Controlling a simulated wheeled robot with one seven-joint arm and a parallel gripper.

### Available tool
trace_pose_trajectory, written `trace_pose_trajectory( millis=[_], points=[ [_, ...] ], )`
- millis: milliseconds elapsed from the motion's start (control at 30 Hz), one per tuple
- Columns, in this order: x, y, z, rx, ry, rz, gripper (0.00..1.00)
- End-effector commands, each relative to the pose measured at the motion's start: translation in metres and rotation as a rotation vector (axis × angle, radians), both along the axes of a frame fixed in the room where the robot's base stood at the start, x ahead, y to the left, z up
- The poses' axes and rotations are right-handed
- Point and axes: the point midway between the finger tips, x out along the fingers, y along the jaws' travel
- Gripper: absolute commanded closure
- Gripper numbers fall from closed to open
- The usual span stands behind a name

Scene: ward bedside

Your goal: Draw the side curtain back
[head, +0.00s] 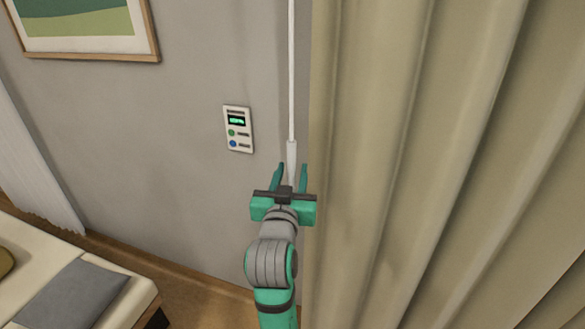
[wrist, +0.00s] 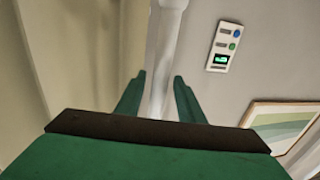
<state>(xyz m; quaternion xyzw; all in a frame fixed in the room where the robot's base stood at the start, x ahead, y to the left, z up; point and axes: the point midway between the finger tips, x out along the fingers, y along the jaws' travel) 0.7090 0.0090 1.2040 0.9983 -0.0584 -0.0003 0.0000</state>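The side curtain (head: 410,150) is beige and hangs in folds down the right side of the head view. A white curtain wand (head: 291,155) hangs upright along its left edge, thicker at its lower part. My gripper (head: 290,178) is green with two fingers pointing up, at the lower part of the wand. In the wrist view the wand (wrist: 162,60) runs between the two open fingers (wrist: 158,97), with a gap showing beside it. The curtain (wrist: 65,55) fills the left of the wrist view. The wand's lower end is hidden behind my gripper.
A white wall panel (head: 238,129) with a green display and buttons is on the grey wall left of the wand. A framed picture (head: 88,57) hangs at upper left. A bed (head: 125,290) with a grey cover is at lower left. A pale curtain (head: 35,170) hangs at far left.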

Motion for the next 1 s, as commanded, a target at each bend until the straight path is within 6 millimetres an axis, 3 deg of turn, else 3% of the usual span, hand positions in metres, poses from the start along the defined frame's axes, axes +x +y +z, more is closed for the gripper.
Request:
trace_pose_trajectory(
  millis=[200, 533, 567, 700, 1000],
  points=[
    [0.02, -0.005, 0.0, -0.001, 0.0, -0.005, 0.65],
    [0.023, -0.006, 0.0, 0.0, 0.0, -0.005, 0.65],
    [0.023, -0.006, 0.0, 0.0, 0.0, -0.005, 0.68],
    [0.023, -0.004, 0.0, 0.0, 0.0, -0.002, 1.0],
    [0.022, -0.004, 0.0, 0.001, 0.0, 0.006, 1.0]
  ],
)
